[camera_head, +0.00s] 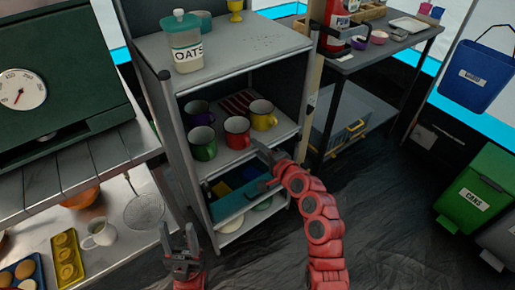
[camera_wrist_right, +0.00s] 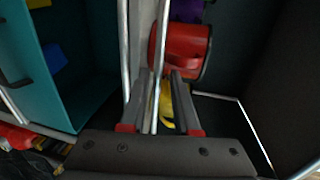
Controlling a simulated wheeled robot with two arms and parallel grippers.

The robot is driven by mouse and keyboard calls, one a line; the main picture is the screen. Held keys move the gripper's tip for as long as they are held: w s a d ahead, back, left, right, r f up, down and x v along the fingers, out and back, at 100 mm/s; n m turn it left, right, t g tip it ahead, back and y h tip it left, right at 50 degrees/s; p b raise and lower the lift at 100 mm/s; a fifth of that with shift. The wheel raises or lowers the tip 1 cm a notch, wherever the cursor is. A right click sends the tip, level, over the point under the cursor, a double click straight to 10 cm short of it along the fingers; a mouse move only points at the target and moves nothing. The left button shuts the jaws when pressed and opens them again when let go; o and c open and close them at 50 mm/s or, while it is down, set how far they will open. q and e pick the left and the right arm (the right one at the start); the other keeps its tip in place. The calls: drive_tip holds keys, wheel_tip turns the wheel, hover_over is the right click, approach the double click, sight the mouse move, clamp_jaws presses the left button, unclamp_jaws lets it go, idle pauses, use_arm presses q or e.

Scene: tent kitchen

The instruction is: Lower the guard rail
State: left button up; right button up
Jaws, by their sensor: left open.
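The guard rail (camera_wrist_right: 161,50) shows in the right wrist view as a thin metal bar along the front of the mug shelf (camera_head: 236,157). My right gripper (camera_head: 266,170) is at the front of this shelf, below the yellow mug. In the right wrist view its two fingers (camera_wrist_right: 160,82) are apart, with the rail passing between them. Whether either finger touches the rail I cannot tell. In the head view the rail is hard to make out against the shelf edge. My left gripper (camera_head: 179,236) is open and empty, low in front of the rack's left side.
Behind the rail stand a red mug (camera_head: 237,132), a yellow mug (camera_head: 264,114), a green mug (camera_head: 203,143) and a purple mug (camera_head: 199,113). A teal bin (camera_head: 232,205) is on the shelf below. A counter (camera_head: 45,238) with trays lies left.

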drive_tip(key=shift+a+f, duration=0.1)
drive_tip(key=shift+f, duration=0.05)
wheel_tip(320, 180, up, 4)
drive_tip(key=shift+p, duration=1.15)
drive_tip(key=p+v, duration=0.2)
drive_tip(key=v, duration=1.6)
drive_tip(key=w+d+r+m+t+h+p, duration=0.2)
drive_tip(key=d+r+t+h+p, duration=0.1)
drive_tip(key=d+h, duration=0.3)
drive_tip(key=w+d+r+m+t+h+p, duration=0.2)
drive_tip(key=d+h, duration=0.4)
drive_tip(key=d, duration=0.4)
wheel_tip(320, 180, up, 2)
drive_tip(key=shift+w+r+t+p, duration=0.1)
drive_tip(key=shift+w+t+p, duration=0.75)
drive_tip(key=shift+p, duration=0.4)
